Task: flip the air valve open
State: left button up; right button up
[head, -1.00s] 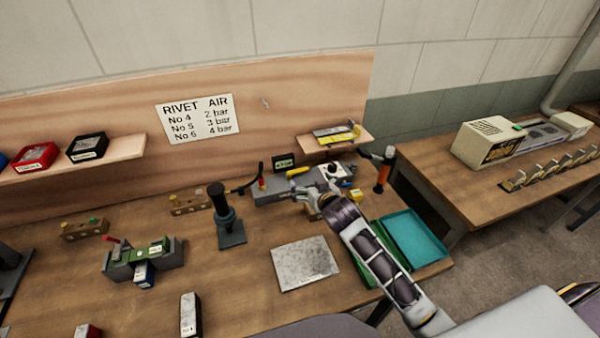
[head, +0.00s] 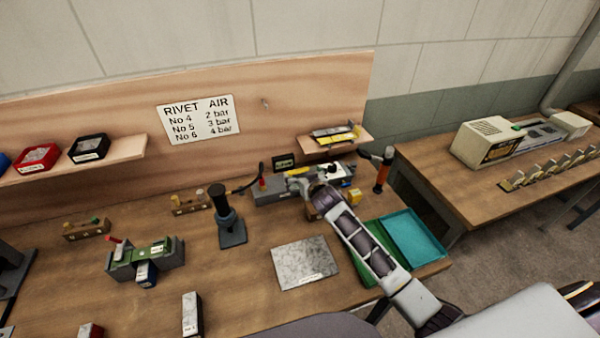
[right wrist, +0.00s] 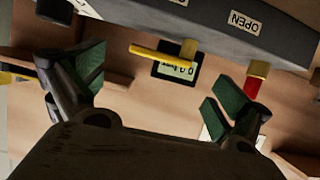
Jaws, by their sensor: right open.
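The air valve unit is a grey box (head: 268,190) at the back of the bench, below the rivet chart. Its yellow lever (head: 298,171) also shows in the right wrist view (right wrist: 160,54), lying across the picture in front of a small display (right wrist: 180,66). An "OPEN" label (right wrist: 244,21) is on the grey box, to the right of the lever. My right gripper (head: 303,183) is at the box, near the lever, and partly hides it. In the right wrist view its green-padded fingers (right wrist: 158,95) are spread and empty, one either side of the lever. I see no contact.
An orange-handled tool (head: 382,173) stands right of the unit, with green and teal trays (head: 412,238) in front. A black rivet press (head: 229,220) stands to the left. A pale plate (head: 305,262) lies on the bench. A shelf (head: 335,143) sits behind.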

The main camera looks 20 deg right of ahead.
aim_at(298, 170)
jog(key=shift+x, duration=1.95)
jog(key=c, duration=1.4)
jog(key=shift+c, duration=0.3)
